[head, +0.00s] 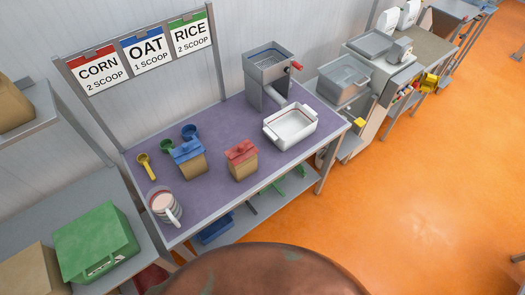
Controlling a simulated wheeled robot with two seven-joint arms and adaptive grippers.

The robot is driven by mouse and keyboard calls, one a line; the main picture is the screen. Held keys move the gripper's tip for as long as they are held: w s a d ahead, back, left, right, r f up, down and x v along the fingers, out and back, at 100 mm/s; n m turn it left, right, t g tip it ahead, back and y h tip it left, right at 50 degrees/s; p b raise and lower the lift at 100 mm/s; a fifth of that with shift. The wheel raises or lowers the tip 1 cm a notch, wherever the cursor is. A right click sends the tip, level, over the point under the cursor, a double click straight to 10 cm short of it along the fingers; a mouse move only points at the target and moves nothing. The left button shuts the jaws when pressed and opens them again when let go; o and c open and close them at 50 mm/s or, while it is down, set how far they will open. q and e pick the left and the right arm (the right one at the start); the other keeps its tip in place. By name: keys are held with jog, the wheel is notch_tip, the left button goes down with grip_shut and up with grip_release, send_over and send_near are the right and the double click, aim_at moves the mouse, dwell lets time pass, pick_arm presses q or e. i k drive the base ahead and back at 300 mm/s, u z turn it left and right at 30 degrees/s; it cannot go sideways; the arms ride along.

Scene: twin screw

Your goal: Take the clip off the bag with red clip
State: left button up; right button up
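Neither of my grippers shows in the head view.
Yellow, green and blue scoops (146,167) lie at the left and back. A cup with a handle (165,206) stands front left, a white dish (291,127) right, a grey hopper machine (268,73) behind. Corn, oat and rice signs (147,53) hang above.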

aim_at(238, 153)
jog(key=z, duration=1.4)
jog(key=i, duration=1.65)
